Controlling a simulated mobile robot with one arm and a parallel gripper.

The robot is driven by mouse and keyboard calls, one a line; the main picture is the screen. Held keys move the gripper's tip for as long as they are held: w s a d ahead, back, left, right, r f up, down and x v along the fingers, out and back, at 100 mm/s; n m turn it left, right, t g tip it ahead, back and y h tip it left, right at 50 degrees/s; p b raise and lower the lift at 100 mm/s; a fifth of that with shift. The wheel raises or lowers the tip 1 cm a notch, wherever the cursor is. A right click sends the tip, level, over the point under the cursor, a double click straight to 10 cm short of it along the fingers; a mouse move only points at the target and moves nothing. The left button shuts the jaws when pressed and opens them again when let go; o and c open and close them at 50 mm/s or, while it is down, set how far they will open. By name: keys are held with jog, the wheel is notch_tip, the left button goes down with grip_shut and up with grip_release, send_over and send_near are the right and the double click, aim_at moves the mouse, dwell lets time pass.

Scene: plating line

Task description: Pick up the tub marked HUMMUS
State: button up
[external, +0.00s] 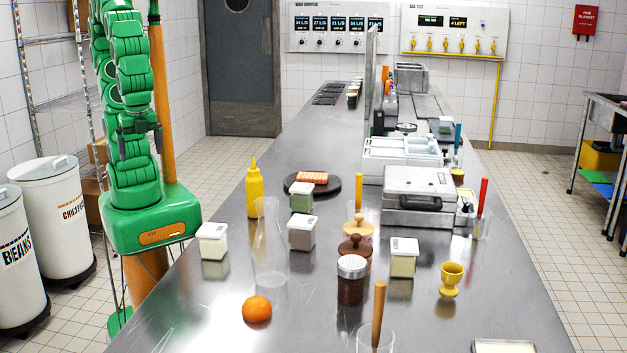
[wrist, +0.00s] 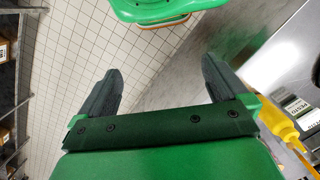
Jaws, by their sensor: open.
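Several small square tubs stand on the steel counter in the external view: a pale one (external: 212,242) at the left, a mauve-grey one (external: 301,235), a green one (external: 301,199) and a cream one (external: 403,262) at the right. Their labels are too small to read there, so I cannot tell which is marked HUMMUS. In the wrist view a tub (wrist: 297,108) at the right edge carries a label that seems to read PESTO.
A press (external: 418,192) is behind. White bins (external: 52,212) stand on the floor at left.

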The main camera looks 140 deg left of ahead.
jog(key=shift+c, duration=0.6)
